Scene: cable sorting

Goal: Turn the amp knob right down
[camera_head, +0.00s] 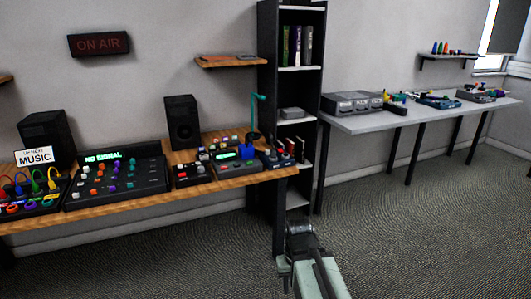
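No knob that I can single out as the amp knob is clear at this size. A grey box-shaped unit (352,103) with small dark round details on its front sits on the left end of the white table; it may be the amp. On the wooden desk, a black mixer (116,178) with coloured knobs reads "NO SIGNAL", and smaller panels with coloured knobs stand to its right. My arm comes up from the bottom edge, well short of the grey unit. Its dark end, my gripper (301,236), is over the floor below the shelf; its fingers are not clear.
The wooden desk (130,208) runs along the left wall. A tall black shelf (268,100) stands between it and the white table (400,118). Black speakers (182,122) stand on the desk. The carpeted floor (430,235) at the right is clear.

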